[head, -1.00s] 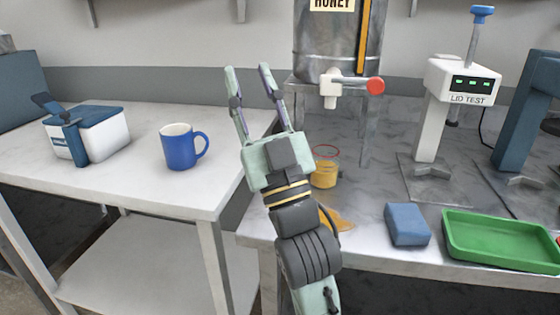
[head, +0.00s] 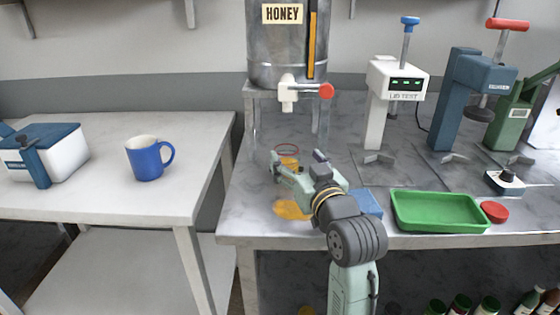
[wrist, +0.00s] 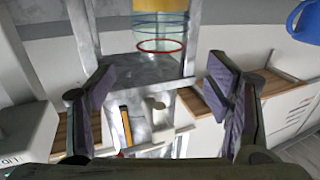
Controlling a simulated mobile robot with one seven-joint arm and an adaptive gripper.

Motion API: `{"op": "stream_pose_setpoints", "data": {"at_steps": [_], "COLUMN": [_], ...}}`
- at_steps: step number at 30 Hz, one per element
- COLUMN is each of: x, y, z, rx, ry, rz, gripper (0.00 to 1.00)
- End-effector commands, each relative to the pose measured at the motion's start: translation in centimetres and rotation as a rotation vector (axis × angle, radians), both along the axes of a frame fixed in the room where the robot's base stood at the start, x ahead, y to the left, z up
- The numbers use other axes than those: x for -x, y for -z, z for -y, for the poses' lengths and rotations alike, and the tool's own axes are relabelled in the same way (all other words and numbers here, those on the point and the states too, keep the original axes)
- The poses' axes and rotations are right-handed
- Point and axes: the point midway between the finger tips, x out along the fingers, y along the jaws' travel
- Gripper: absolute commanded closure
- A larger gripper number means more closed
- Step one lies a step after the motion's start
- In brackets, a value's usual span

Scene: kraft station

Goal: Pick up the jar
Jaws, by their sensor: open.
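The jar (head: 288,149) is clear glass with a red rim ring and amber honey low inside. It stands on the grey counter below the honey tank's tap, partly hidden by my gripper (head: 277,165) in the head view. In the wrist view the jar (wrist: 160,30) shows at the top centre, cut off by the frame edge, with the red ring facing me. My gripper (wrist: 161,68) is open and empty, its fingers spread to either side of the jar's line. The jar appears beyond the fingertips; the exact gap cannot be told.
The honey tank (head: 280,45) with a white tap (head: 288,95) and red knob stands behind the jar on a metal stand (head: 252,115). An amber puddle (head: 290,210) lies in front. A blue block (head: 368,202) and green tray (head: 440,212) sit right; a blue mug (head: 148,160) stands left.

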Motion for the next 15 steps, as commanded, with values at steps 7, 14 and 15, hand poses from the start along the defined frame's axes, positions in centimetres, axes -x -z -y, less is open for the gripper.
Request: {"op": "stream_pose_setpoints", "data": {"at_steps": [7,14,15], "x": [-2.1,-5.3,-5.8], "y": [-0.2,-0.3,-0.3], "z": [-0.8,-1.9,-2.1], "rx": [0.0,0.0,0.0], "ry": [-0.001,-0.001,-0.001], "rz": [0.001,0.0,0.001], "gripper": [0.28,0.28,0.28]}}
